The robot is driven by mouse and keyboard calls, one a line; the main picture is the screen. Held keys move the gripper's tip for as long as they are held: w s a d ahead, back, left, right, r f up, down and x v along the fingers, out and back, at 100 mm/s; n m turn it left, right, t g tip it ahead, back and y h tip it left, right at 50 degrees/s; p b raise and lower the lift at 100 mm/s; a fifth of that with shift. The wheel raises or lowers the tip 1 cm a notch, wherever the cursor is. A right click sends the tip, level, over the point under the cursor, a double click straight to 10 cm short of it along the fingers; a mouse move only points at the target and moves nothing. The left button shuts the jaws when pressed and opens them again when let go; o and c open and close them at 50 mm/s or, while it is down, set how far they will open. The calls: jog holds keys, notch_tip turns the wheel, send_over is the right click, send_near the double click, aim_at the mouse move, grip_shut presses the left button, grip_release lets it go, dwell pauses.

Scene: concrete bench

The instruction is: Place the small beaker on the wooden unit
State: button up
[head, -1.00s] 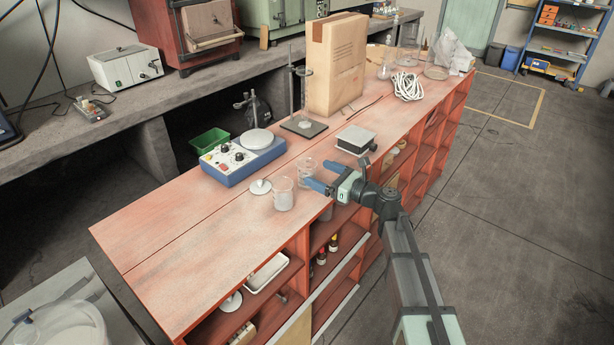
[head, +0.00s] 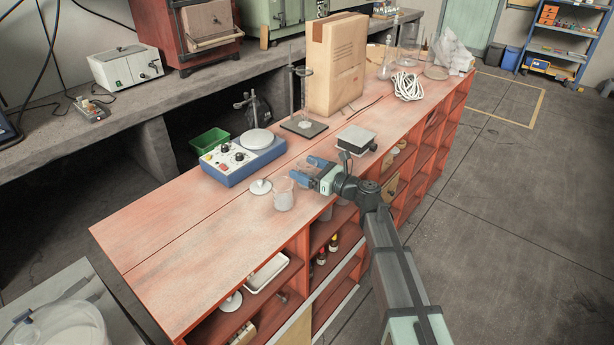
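The wooden unit is the long red-painted shelf unit (head: 190,235) across the middle of the head view. A clear glass beaker (head: 283,196) with pale contents stands upright on its top. The small clear beaker just behind it is now largely hidden at my gripper (head: 302,169). My gripper reaches in from the right, low over the unit's top. Its two blue fingers are apart, one on each side of where that beaker stands. I cannot tell whether they touch the glass.
A white lid-like disc (head: 260,187) and a blue hotplate (head: 243,158) lie left of my gripper. A grey-topped box (head: 356,139) and a stand (head: 303,124) are close behind it. The unit's near left top is clear.

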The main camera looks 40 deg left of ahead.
jog(key=c, duration=1)
notch_tip(320, 180, up, 9)
jog(key=a+m+t, duration=0.1)
jog(key=a+t, duration=0.1)
jog(key=a, duration=0.4)
jog(key=shift+s+d+f, duration=0.1)
jog(key=shift+s+f, duration=0.05)
jog(key=shift+f, duration=1.3)
jog(key=shift+s+a+f, duration=0.1)
jog(key=shift+s+f, duration=0.05)
jog(key=shift+f, duration=1.3)
jog(key=shift+s+d+f, duration=0.1)
jog(key=shift+s+f, duration=0.05)
jog(key=shift+f, duration=1.3)
